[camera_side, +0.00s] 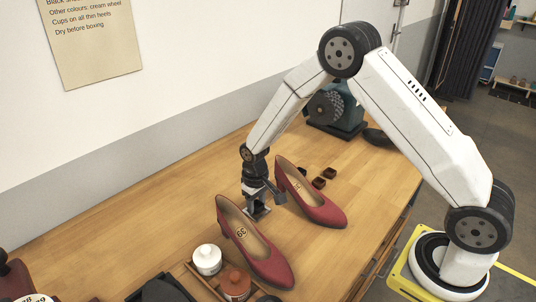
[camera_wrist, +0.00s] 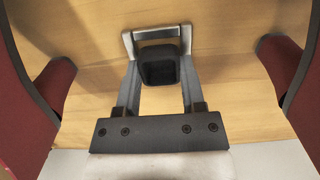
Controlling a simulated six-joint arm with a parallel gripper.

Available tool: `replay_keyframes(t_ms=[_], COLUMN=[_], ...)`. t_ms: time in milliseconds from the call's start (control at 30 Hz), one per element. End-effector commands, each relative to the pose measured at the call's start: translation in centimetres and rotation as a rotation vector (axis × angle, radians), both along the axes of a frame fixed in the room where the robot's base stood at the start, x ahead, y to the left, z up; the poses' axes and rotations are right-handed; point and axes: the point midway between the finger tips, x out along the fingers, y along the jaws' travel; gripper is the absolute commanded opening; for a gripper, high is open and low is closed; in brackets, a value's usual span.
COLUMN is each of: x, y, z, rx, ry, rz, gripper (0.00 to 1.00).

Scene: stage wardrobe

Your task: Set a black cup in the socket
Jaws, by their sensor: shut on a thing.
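My gripper (camera_side: 258,208) is low over the wooden table, between two red shoes. In the wrist view my gripper (camera_wrist: 159,75) has its two grey fingers on either side of a small black cup (camera_wrist: 160,65) and is shut on it. In the side view my fingers largely hide the cup.
One red shoe (camera_side: 270,262) stands in front of my gripper, another (camera_side: 318,208) to its right. Small dark-brown cups (camera_side: 319,183) lie behind. A wooden tray (camera_side: 190,268) holds a white jar (camera_side: 207,260) and a brown jar (camera_side: 235,283). A wheel machine (camera_side: 335,108) stands at the back.

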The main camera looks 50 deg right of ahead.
Motion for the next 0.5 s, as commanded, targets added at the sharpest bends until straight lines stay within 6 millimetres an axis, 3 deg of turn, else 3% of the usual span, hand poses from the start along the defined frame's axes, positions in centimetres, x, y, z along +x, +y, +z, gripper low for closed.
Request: replay_keyframes(t_ms=[500], x=[0.01], y=[0.0], z=[-0.45], rx=[0.0], ry=[0.0], rz=[0.0], gripper=[0.0])
